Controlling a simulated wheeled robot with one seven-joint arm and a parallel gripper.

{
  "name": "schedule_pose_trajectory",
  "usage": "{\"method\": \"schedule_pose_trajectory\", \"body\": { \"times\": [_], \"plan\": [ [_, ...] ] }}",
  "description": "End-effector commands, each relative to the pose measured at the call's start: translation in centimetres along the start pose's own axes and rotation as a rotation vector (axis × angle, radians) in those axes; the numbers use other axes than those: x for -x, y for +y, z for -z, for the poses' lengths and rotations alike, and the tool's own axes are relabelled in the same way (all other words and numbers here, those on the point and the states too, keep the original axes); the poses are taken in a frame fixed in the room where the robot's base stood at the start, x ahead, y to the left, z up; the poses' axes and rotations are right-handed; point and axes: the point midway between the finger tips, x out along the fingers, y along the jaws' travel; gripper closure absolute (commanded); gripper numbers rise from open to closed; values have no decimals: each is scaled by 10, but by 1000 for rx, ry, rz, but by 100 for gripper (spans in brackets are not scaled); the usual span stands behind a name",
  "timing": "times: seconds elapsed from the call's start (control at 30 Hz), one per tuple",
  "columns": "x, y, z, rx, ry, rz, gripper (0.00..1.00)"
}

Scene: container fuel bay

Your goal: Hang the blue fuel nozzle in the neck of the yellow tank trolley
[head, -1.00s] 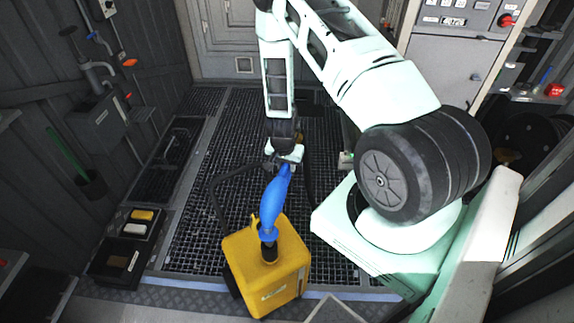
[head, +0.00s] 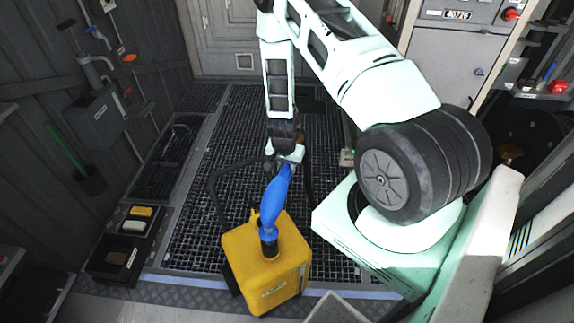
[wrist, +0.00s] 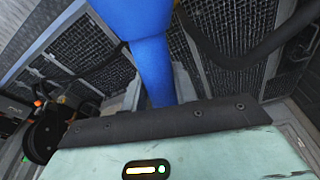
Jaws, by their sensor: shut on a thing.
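The blue fuel nozzle (head: 273,207) stands nearly upright, leaning a little, with its lower end at the neck (head: 269,246) on top of the yellow tank trolley (head: 262,272). How deep its spout sits in the neck I cannot tell. My gripper (head: 287,158) is shut on the upper end of the nozzle, above the tank. In the wrist view the blue nozzle (wrist: 153,60) rises from behind the dark edge of my gripper (wrist: 165,120); the fingertips and the tank's neck are hidden there.
Dark bins (head: 115,262) with yellow and white items stand at the left. Grated floor (head: 225,125) lies open behind the trolley. A grey cabinet (head: 450,60) stands at the back right.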

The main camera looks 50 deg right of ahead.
Motion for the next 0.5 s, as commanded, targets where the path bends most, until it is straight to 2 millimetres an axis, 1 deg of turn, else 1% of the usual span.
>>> {"method": "schedule_pose_trajectory", "body": {
  "times": [0.23,0.5],
  "plan": [
    [-1,0,-1,1,-2,-1,100],
    [-13,1,-4,2,-2,-1,100]
  ]
}}
